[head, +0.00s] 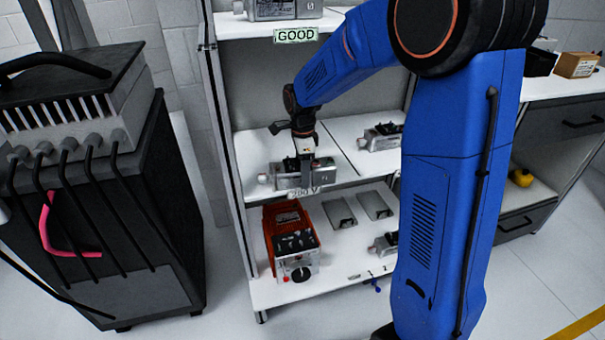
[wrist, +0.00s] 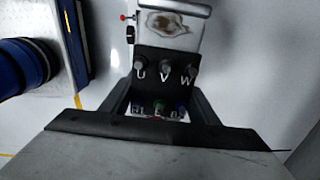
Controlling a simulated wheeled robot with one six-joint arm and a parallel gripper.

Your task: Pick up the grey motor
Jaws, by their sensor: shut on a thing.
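My gripper (head: 304,152) points down at the front of the middle shelf, with its jaws around the top of a grey motor (head: 321,175). The motor lies lengthwise across the left bay, just above the "200 V" label. In the wrist view, the same motor (wrist: 178,38) shows a stained light grey end and a black terminal block marked U, V, W. Coloured terminals sit between the dark fingers of my gripper (wrist: 160,108), which is shut on the motor. I cannot tell whether the motor's underside touches the shelf.
Another grey motor (head: 382,137) lies in the right bay of the same shelf. One more (head: 275,9) is above the "GOOD" sign (head: 296,35). Below stand a red-sided unit (head: 290,217) and flat grey plates (head: 340,212). A dark machine (head: 95,215) stands left of the rack.

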